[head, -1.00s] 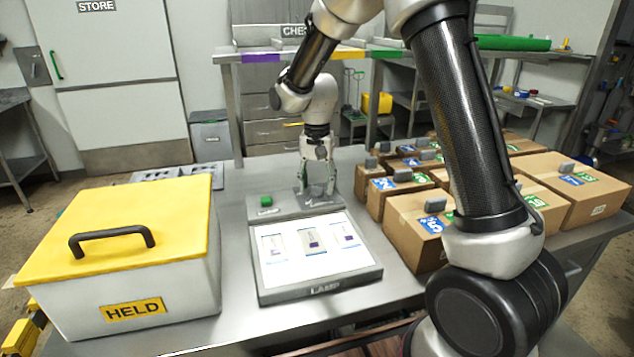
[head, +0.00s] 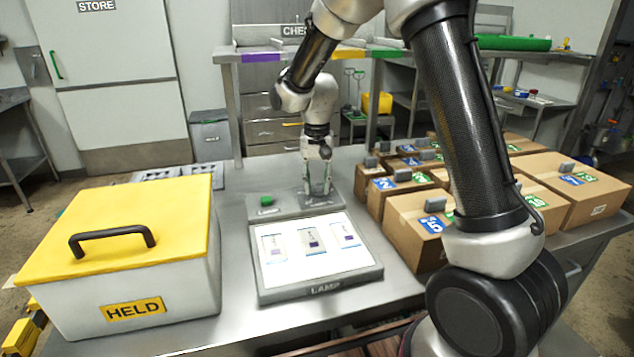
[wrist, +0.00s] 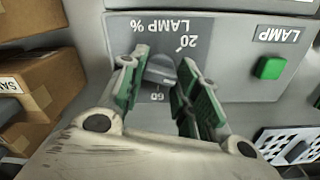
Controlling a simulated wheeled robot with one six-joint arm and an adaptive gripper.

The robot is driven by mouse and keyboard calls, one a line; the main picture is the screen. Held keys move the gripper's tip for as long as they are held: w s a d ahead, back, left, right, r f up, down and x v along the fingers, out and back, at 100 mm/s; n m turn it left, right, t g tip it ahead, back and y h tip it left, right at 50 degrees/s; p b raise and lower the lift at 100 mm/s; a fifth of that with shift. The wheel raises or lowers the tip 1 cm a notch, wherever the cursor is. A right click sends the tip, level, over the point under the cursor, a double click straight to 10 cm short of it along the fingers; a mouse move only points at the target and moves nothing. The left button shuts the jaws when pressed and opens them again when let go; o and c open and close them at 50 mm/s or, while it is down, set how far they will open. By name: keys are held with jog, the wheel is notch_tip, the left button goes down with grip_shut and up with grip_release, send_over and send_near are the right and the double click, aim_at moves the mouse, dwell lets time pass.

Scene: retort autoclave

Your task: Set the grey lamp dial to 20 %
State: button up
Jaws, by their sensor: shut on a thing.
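The grey lamp dial (wrist: 160,68) sits on the lamp's grey control panel (wrist: 215,45), between my fingers in the wrist view. The upside-down marking "LAMP %" is beside it, with "20" on its upper right and "60" below it. My gripper (wrist: 158,88) is shut on the dial, with a green-padded finger on each side. In the head view my gripper (head: 317,190) points down at the back right of the lamp (head: 318,289), and its fingers hide the dial. I cannot tell the dial's exact setting.
A green button (head: 266,200) is left of the dial. The lit lamp plate carries several pouches. A yellow-lidded HELD box (head: 130,250) stands at the left. Cardboard cartons (head: 400,205) stand close on the right of my gripper.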

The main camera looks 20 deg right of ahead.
jog(key=n, duration=1.2)
jog(key=shift+n, duration=0.3)
dwell(0.4)
jog(key=o, duration=1)
jog(key=shift+r, duration=0.1)
notch_tip(320, 180, up, 12)
jog(key=shift+f, duration=0.1)
